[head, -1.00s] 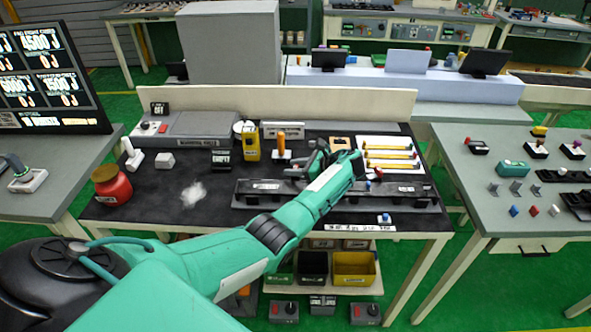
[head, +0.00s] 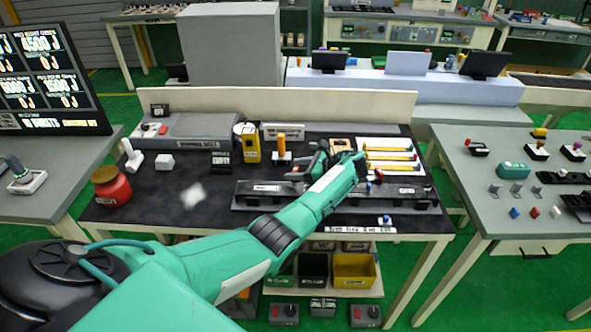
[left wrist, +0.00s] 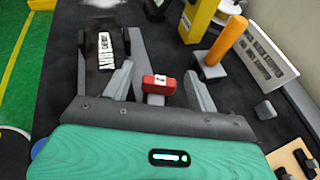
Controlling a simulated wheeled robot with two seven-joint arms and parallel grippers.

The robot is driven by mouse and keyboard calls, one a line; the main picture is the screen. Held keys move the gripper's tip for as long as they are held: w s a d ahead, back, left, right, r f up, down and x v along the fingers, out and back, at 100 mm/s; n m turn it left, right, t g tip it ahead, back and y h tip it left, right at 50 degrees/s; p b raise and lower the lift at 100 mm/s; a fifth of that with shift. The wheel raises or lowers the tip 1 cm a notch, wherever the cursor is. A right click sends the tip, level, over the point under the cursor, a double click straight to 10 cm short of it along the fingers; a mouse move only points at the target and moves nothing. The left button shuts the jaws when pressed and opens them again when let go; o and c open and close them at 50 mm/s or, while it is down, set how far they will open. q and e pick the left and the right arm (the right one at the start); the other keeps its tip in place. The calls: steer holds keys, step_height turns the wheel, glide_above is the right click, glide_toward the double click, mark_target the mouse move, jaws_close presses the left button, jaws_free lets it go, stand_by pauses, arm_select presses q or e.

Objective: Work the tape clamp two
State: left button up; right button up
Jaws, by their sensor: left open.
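My left gripper (head: 316,152) reaches over the dark rail at the middle of the black-topped bench. In the left wrist view my left gripper (left wrist: 160,74) is open, with one grey finger on each side of a small red block (left wrist: 160,84) with a white mark. The fingers look apart from the block. The frames do not clearly show which part is tape clamp two. A dark labelled bar (left wrist: 107,55) lies left of the fingers. The dark rail (head: 262,188) shows left of my arm; my forearm hides part of it. My right gripper is not in view.
An orange post (head: 281,146) and a yellow box (head: 249,145) stand close behind my gripper. A white board with yellow strips (head: 390,154) lies right. A red jar (head: 112,186) stands at the bench's left. The mat's left middle is mostly clear.

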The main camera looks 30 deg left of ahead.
arm_select(q)
steer(key=b+v, duration=0.3)
steer(key=v, duration=0.8)
steer(key=shift+w+d, duration=0.1)
steer(key=shift+d, duration=0.3)
steer(key=shift+w+d+r, duration=0.1)
steer(key=shift+d+r, duration=0.25)
steer(key=shift+d, duration=0.2)
